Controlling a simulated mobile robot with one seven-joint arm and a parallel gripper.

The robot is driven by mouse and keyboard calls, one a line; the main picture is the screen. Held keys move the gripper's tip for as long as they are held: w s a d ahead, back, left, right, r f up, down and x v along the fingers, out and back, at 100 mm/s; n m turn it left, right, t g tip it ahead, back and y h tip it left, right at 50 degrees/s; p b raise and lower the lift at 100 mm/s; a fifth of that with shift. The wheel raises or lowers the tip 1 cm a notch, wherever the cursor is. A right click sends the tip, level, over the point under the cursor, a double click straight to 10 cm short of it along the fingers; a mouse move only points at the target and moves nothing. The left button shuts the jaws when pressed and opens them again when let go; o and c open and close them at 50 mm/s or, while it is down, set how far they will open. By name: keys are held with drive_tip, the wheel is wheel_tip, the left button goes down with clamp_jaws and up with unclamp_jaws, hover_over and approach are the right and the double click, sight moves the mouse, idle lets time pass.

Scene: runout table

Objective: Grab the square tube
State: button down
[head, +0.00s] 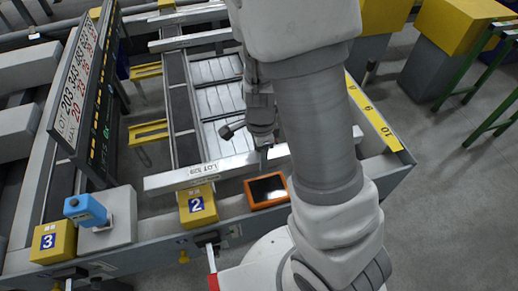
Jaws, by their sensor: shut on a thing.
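A long pale grey square tube (168,180) lies across the front of the runout table, with a label reading LOT and a number near its left part. My gripper (264,151) reaches down onto this tube right of the label and is shut on it. The fingertips are small and partly hidden against the tube. My arm covers part of the tube's right side, and a short pale end shows past the arm. I cannot tell whether the tube is lifted or resting.
An orange-framed tablet (266,190) and a yellow block marked 2 (197,205) sit on the front ledge. A blue device (86,211) and a yellow block marked 3 (53,240) are at left. A lot board (85,85) stands upright. More pale bars (188,43) lie farther back.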

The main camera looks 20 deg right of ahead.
drive_tip(key=s+a+r+b, duration=0.1)
drive_tip(key=s+r+b, duration=0.2)
drive_tip(key=s, duration=0.4)
drive_tip(key=shift+s+a+r+b, duration=0.2)
drive_tip(key=shift+a+r+b, duration=0.15)
drive_tip(key=shift+r, duration=0.4)
drive_tip(key=shift+d, duration=0.1)
